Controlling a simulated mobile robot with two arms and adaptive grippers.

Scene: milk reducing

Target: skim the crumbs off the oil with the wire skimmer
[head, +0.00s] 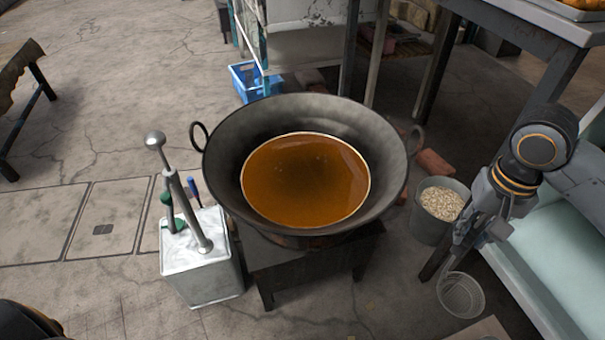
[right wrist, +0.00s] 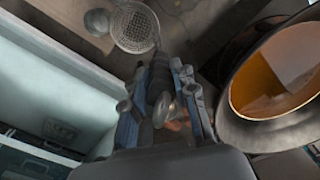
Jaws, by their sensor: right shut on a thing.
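The dark wok (head: 385,140) stands on a low dark stove and holds amber-brown oil (head: 305,180). Crumbs are too small to make out clearly on the oil. The wire skimmer (head: 461,295) hangs basket down at the lower right, outside the wok. My right gripper (head: 482,225) is shut on its handle, to the right of the wok. In the right wrist view the jaws (right wrist: 160,85) close around the dark handle, and the skimmer's mesh basket (right wrist: 136,28) lies beyond them. The oil (right wrist: 268,80) shows there at the right. My left gripper is not in view.
A grey bucket (head: 432,225) of pale flakes stands between wok and right arm. A square metal tin (head: 205,270) with upright tools stands left of the wok. A pale-topped table (head: 555,250) is at the right. A blue crate (head: 250,82) lies behind.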

